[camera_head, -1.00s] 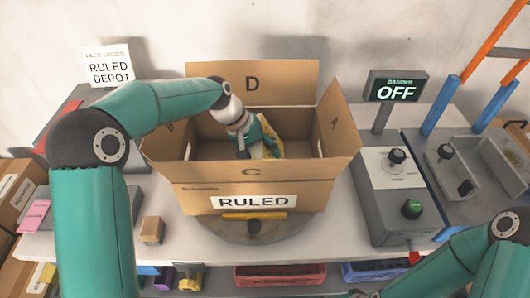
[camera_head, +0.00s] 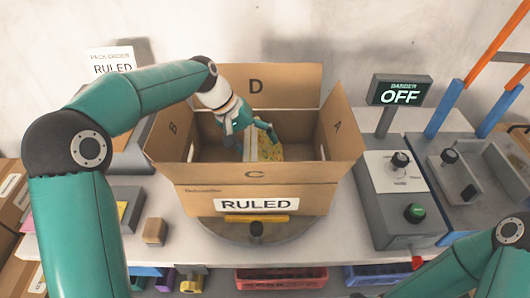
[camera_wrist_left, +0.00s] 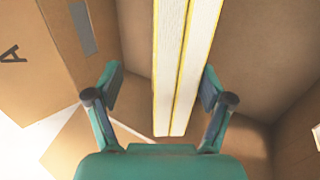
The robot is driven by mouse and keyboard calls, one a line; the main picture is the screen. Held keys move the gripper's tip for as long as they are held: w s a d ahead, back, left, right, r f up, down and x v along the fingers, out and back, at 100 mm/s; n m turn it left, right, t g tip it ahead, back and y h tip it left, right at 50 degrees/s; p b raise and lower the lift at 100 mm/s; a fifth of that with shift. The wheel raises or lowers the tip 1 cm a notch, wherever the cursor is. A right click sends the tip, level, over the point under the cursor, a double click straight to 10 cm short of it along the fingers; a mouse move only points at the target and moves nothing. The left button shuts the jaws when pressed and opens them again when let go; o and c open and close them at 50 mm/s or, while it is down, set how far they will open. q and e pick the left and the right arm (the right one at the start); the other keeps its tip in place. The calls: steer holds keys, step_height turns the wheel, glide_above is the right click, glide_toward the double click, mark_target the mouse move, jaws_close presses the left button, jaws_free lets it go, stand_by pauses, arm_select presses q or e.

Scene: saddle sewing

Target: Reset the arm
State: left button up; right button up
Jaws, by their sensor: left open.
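My left gripper (camera_head: 250,132) reaches over the open cardboard box (camera_head: 255,172) from the left, with its fingers inside the box. In the left wrist view its two fingers (camera_wrist_left: 160,92) are spread apart, one on each side of two pale, yellow-edged slabs (camera_wrist_left: 182,60), with gaps visible. In the head view the yellowish item (camera_head: 268,148) stands in the box beside the fingers. My right arm (camera_head: 460,265) shows at the lower right; its gripper is out of view.
The box has flaps lettered A to D, a RULED label, and sits on a round turntable (camera_head: 250,238). A sign reading OFF (camera_head: 400,91) and a knobbed control box (camera_head: 400,200) stand at right. A small tan block (camera_head: 154,231) lies at left.

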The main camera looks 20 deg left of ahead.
mark_target(267, 155)
arm_select(q)
steer(key=v, duration=0.6)
steer(key=x, duration=1.1)
steer(key=shift+d+f, duration=0.2)
steer(key=shift+f, duration=0.1)
steer(key=shift+r, duration=0.2)
